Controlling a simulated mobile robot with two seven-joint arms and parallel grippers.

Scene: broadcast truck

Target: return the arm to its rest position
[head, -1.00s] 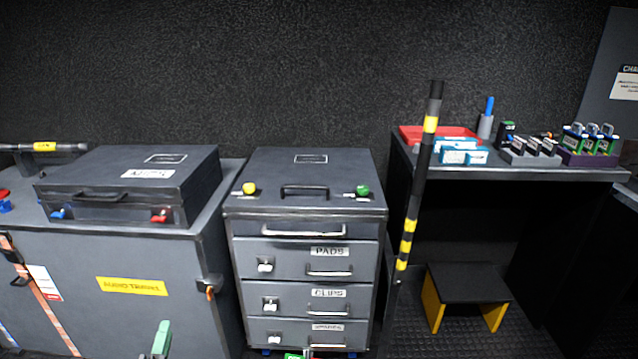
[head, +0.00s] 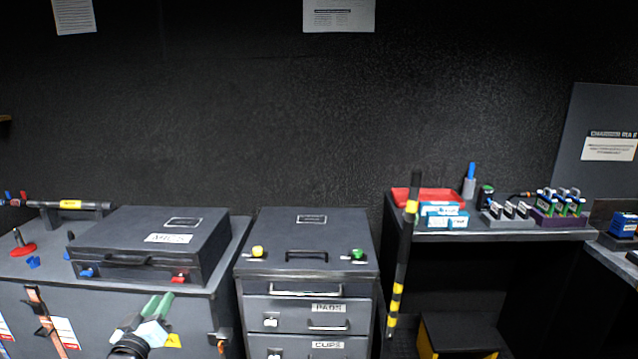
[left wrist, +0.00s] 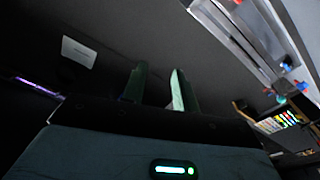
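My left gripper (head: 158,306) shows at the bottom of the head view, in front of the grey cabinet with the mics case on top. Its two green fingers stand a little apart with nothing between them. In the left wrist view the two fingers (left wrist: 158,90) point up at the dark wall and ceiling, with a gap between them and nothing held. My right arm and gripper are not in view.
A black mics case (head: 150,250) lies on the cabinet behind the gripper. A drawer unit (head: 308,243) stands right of it. A yellow-banded pole (head: 404,250) stands before a desk (head: 520,235) with a red tray (head: 425,195). A step stool (head: 458,333) sits below.

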